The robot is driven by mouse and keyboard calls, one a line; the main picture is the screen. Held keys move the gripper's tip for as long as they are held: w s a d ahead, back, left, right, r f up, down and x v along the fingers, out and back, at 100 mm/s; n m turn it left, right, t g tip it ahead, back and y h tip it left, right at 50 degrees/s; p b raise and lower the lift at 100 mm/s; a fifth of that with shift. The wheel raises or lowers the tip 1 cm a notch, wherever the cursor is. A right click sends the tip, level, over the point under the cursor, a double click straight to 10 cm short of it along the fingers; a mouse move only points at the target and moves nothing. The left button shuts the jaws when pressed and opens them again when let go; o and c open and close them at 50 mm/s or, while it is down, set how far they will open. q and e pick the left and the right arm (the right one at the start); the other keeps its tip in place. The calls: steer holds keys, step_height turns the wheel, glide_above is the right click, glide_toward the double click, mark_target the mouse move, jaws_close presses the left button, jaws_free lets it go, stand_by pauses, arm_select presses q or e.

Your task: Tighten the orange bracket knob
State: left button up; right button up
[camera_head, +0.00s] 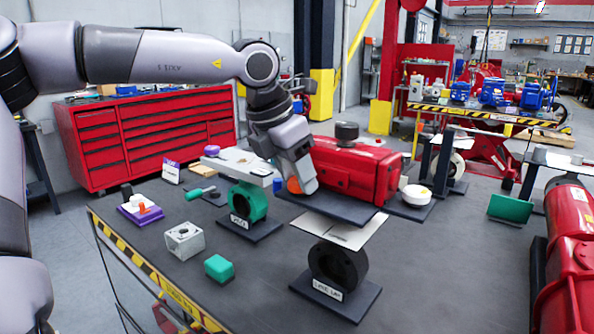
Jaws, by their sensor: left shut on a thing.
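The orange bracket knob (294,186) shows at the left end of the red valve actuator (345,170), just above its dark mounting plate. My left gripper (300,184) comes down from the upper left and is shut on the knob. The fingers hide part of the knob. The actuator lies on its dark plate above a black valve body (338,265) on a flat base. My right gripper is not in view.
A green valve (248,203) with a grey bracket stands left of the actuator. A grey block (184,241), a green block (219,268) and a purple tray (140,212) lie at the left of the table (420,270). Large red equipment (572,240) stands at the right edge.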

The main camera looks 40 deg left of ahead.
arm_select(q)
steer(key=shift+r+m, duration=0.1)
steer(key=shift+m, duration=0.4)
steer(key=shift+h, duration=0.3)
steer(key=o, duration=1.1)
steer(key=shift+c, duration=0.2)
steer(key=v, duration=0.7)
